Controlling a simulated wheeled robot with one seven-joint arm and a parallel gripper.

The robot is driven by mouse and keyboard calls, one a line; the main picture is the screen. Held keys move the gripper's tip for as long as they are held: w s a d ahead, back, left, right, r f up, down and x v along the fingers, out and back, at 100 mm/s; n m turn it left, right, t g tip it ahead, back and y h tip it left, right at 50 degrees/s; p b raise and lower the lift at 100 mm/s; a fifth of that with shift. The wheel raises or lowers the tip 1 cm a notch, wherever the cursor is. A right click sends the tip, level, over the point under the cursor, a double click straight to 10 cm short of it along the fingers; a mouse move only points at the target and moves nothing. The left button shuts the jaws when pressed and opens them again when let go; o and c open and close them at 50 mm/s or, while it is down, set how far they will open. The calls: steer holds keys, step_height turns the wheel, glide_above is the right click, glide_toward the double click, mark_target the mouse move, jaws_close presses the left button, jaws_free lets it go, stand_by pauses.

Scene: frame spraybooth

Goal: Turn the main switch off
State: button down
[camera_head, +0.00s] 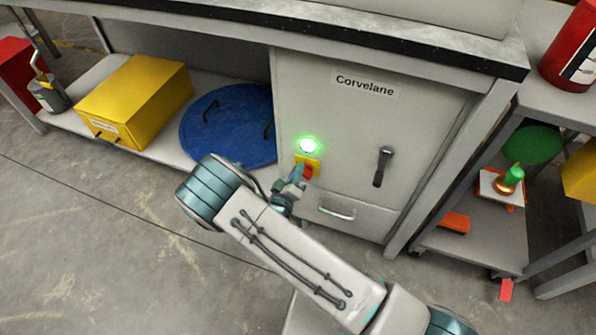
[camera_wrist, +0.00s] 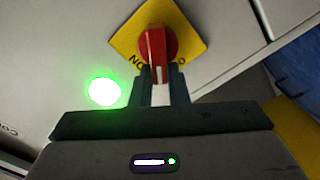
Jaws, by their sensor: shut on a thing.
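The main switch is a red rotary knob (camera_wrist: 157,45) on a yellow plate (camera_wrist: 186,22), and it sits on the front of the grey cabinet. In the head view the red knob (camera_head: 308,171) is partly hidden by my gripper (camera_head: 296,175). In the wrist view my gripper (camera_wrist: 160,75) is shut on the red knob, one finger on each side. Part of "ON" shows at the plate's left corner and an "O" at its right. A round green lamp (camera_head: 308,146) glows just above the switch; it also shows in the wrist view (camera_wrist: 103,92).
The cabinet (camera_head: 345,125) labelled "Corvelane" has a black lever handle (camera_head: 382,166) right of the switch and a drawer handle (camera_head: 337,213) below. A yellow box (camera_head: 135,98) and a blue round lid (camera_head: 228,130) lie on the low shelf at left. A shelf rack stands right.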

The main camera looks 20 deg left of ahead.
steer(key=shift+a+f+n, duration=0.1)
steer(key=shift+f+n, duration=0.15)
steer(key=shift+n, duration=0.95)
steer(key=shift+f+n, duration=0.3)
steer(key=shift+n, duration=0.9)
steer(key=shift+a+f+n, duration=0.1)
steer(key=shift+f+n, duration=0.15)
steer(key=shift+n, duration=0.95)
steer(key=shift+d, duration=0.1)
steer(key=c, duration=1.4)
jaws_free()
steer(key=s+a+p, duration=0.1)
steer(key=s+p, duration=0.2)
steer(key=s, duration=1.1)
